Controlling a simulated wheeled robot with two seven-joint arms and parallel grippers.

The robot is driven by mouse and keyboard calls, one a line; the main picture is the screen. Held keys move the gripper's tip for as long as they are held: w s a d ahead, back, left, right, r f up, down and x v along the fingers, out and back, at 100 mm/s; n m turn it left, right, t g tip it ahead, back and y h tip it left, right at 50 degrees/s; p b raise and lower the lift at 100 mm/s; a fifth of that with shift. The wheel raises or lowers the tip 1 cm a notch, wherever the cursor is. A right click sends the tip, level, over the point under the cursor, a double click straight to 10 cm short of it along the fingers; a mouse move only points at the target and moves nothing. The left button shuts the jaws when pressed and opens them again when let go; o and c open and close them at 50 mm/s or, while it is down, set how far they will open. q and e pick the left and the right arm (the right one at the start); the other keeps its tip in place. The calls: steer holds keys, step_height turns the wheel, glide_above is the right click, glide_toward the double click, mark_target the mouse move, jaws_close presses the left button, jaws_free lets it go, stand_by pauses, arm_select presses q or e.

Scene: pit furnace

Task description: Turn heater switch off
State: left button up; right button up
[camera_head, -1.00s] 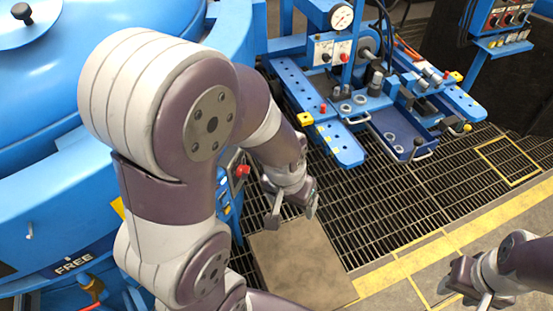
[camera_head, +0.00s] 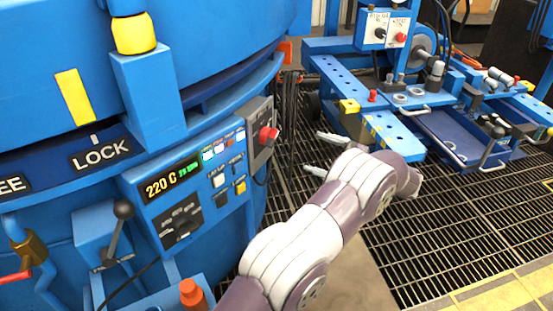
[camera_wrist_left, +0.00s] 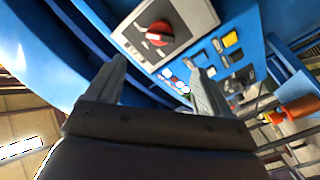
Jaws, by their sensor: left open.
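A red rotary knob (camera_head: 268,135) sits on a grey plate at the right end of the blue furnace control panel (camera_head: 150,214). It also shows in the left wrist view as a red knob (camera_wrist_left: 158,34) on the grey plate, beyond the fingertips. Its label is too small to read, so I cannot tell for certain that it is the heater switch. My left gripper (camera_head: 322,153) is open and empty, to the right of the knob and apart from it. Its two fingers also show in the left wrist view (camera_wrist_left: 158,74). My right gripper is out of view.
A black-knobbed lever (camera_head: 118,230) stands left of the panel. A blue fixture bench (camera_head: 380,125) stands behind my left arm. Dark floor grating (camera_head: 420,240) lies open at right.

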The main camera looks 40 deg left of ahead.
mark_target(274, 139)
arm_select(q)
steer(key=a+b, duration=0.1)
steer(key=a, duration=0.3)
steer(key=s+a+b, duration=0.1)
steer(key=a+b, duration=0.1)
steer(key=a, duration=0.2)
steer(key=s+a+b, duration=0.1)
steer(key=a, duration=0.2)
steer(key=shift+a, duration=0.4)
steer(key=shift+a+r, duration=0.15)
steer(key=shift+a, duration=0.1)
steer(key=shift+c, duration=0.3)
steer(key=c, duration=1)
